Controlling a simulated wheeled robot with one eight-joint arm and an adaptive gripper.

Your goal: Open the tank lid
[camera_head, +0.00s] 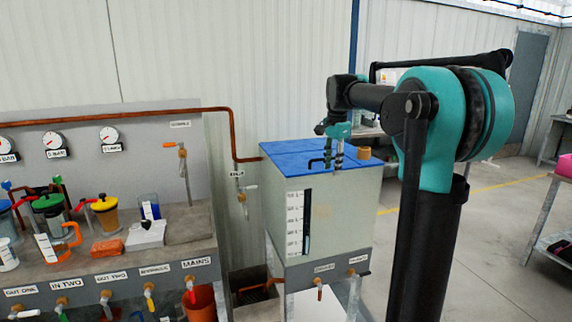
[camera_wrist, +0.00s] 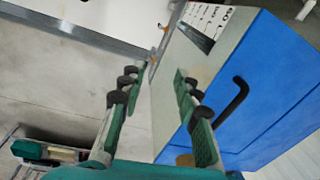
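The tank (camera_head: 345,205) is a pale box with a level scale on its front. Its blue lid (camera_head: 285,155) lies flat on top and looks closed. A black bent handle (camera_head: 316,163) stands on the lid near the front. My gripper (camera_head: 335,157) points down over the lid, close beside the handle in the head view. In the wrist view my gripper (camera_wrist: 160,72) is open and empty, its fingers wide apart. The handle (camera_wrist: 236,102) shows there to the right of both fingers, outside the gap, on the blue lid (camera_wrist: 282,85). I cannot tell whether a finger touches the lid.
A tan cylinder (camera_head: 364,153) stands on the lid behind my gripper. A copper pipe (camera_head: 233,135) runs down beside the tank. A workbench (camera_head: 190,222) with gauges, jars and valves stands left. Open floor (camera_head: 500,220) lies right.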

